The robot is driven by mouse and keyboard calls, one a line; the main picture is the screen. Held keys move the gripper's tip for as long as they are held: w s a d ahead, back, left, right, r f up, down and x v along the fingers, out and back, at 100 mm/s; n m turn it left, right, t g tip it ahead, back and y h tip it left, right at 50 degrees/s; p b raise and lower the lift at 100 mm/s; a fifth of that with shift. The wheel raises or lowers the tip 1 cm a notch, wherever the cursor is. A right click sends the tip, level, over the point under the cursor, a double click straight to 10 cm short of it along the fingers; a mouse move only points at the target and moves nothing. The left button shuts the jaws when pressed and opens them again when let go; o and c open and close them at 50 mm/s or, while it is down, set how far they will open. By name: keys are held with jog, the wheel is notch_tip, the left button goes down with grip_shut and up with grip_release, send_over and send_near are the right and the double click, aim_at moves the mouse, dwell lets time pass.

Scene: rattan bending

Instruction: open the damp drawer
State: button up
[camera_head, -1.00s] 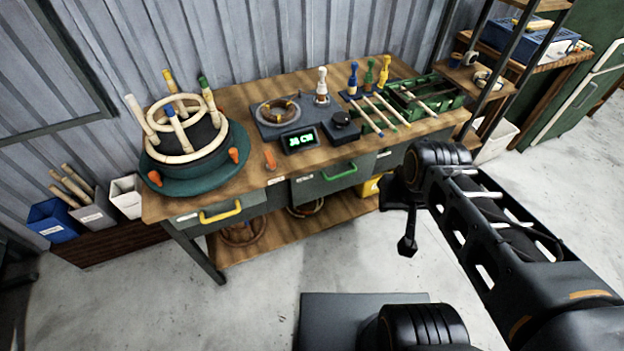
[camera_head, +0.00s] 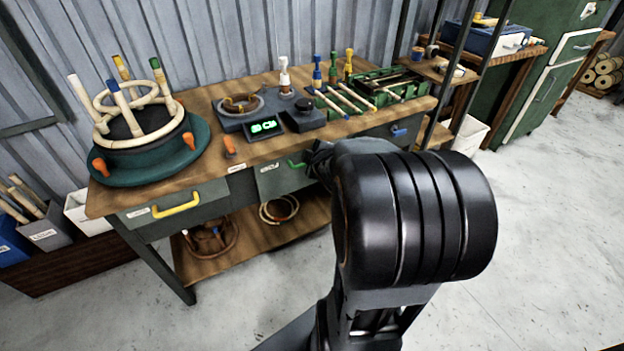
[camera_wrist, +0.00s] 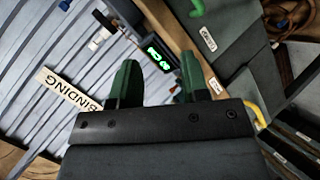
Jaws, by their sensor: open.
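The workbench (camera_head: 222,168) has drawers in its front, all shut. The left drawer has a yellow handle (camera_head: 176,205), the middle one a green handle (camera_head: 296,163), the right one a blue handle (camera_head: 399,131). Their white labels are too small to read, so I cannot tell which is the damp drawer. In the wrist view, the green handle (camera_wrist: 197,8) is at the top and the yellow handle (camera_wrist: 260,115) at the right. My gripper (camera_wrist: 166,80) is open and empty, apart from both handles. In the head view my arm hides most of it and part of the bench front.
A shelf unit (camera_head: 470,75) stands at the right. The floor (camera_head: 540,220) at right is clear.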

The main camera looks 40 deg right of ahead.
jog(key=s+d+f+n+t+y+b, duration=0.1)
jog(key=d+f+n+t+b, duration=0.1)
jog(key=d+f+n+b, duration=0.3)
jog(key=d+f+n+t+y+b, duration=0.1)
jog(key=f+n+t+b, duration=0.15)
jog(key=f, duration=0.35)
jog(key=b+x, duration=0.1)
jog(key=x, duration=1.2)
jog(key=shift+w+a+f, duration=0.15)
jog(key=shift+w, duration=0.1)
grip_shut()
jog(key=shift+n, duration=0.25)
